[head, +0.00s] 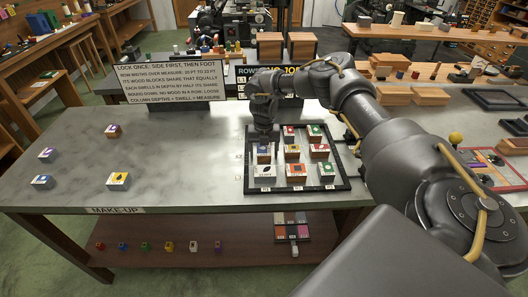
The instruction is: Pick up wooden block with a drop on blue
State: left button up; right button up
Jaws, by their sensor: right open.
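Small wooden blocks with coloured, marked tops stand on the grey table (190,150) and in a dark framed tray (347,184). My right gripper (264,141) is open, pointing down over the tray's left column. Directly below it is a block with a blue top (264,155); its mark is too small and partly hidden to read, and I cannot tell whether the fingers touch it. Another blue-marked block (42,182) lies at the table's left, and a block with a yellow and blue top (118,180) is right of it. My left gripper is not in view.
Other loose blocks include a purple-marked one (48,155) and a reddish one (113,130). Several blocks fill the tray's other places. A lettered sign (170,80) stands at the table's back. The table between the loose blocks and the tray is clear.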

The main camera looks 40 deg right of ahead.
aim_at(264, 149)
jog(key=shift+c, duration=0.4)
jog(key=c, duration=1)
jog(key=shift+r, duration=0.15)
jog(key=shift+r+b, duration=0.25)
jog(key=shift+b, duration=0.1)
notch_tip(264, 149, up, 2)
jog(key=shift+s+r+b, duration=0.1)
jog(key=shift+r+b, duration=0.15)
jog(key=shift+b, duration=0.55)
jog(key=s+r, duration=0.9)
jog(key=s, duration=0.4)
jog(key=shift+s+d+r+b, duration=0.25)
jog(key=shift+s+r+b, duration=0.1)
jog(key=shift+s+r, duration=0.05)
